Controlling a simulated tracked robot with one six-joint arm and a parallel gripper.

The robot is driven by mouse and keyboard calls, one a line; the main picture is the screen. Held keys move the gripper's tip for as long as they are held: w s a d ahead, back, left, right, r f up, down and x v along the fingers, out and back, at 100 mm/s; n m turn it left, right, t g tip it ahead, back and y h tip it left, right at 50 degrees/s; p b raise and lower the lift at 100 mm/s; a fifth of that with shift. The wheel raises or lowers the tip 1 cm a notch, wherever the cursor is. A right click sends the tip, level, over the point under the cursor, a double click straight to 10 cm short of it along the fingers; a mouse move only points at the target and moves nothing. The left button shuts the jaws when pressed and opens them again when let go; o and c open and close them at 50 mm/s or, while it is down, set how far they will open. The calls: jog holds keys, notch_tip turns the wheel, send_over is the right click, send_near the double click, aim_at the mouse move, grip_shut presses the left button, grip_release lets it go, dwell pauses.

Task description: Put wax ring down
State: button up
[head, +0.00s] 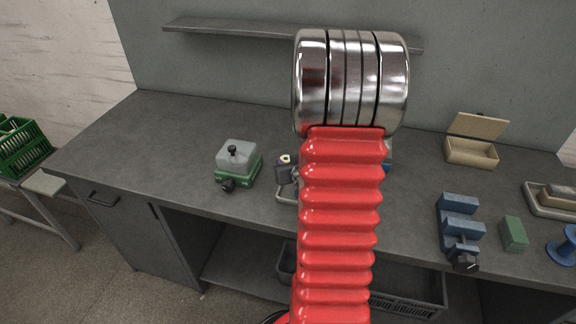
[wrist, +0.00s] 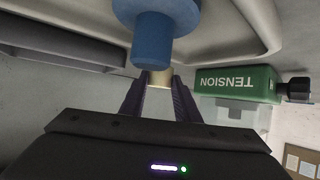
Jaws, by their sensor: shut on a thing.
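The wax ring is a small cream piece (wrist: 160,78) between my fingertips in the wrist view. My gripper (wrist: 159,86) is shut on it. The ring appears right by the end of a blue flanged spool or peg (wrist: 152,38); whether they touch I cannot tell. In the head view my gripper (head: 287,174) is partly hidden behind my red arm, over the middle of the bench, with a small pale end (head: 285,159) showing at it.
A green tension unit (head: 238,168) stands left of my gripper; its label shows upside down in the wrist view (wrist: 237,82). A pale tray (head: 284,194) lies under my gripper. To the right are a blue fixture (head: 459,222), green block (head: 514,233) and open box (head: 471,151). The left bench is clear.

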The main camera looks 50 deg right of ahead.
jog(key=shift+f, duration=0.65)
jog(key=o, duration=1)
jog(key=shift+f, duration=0.1)
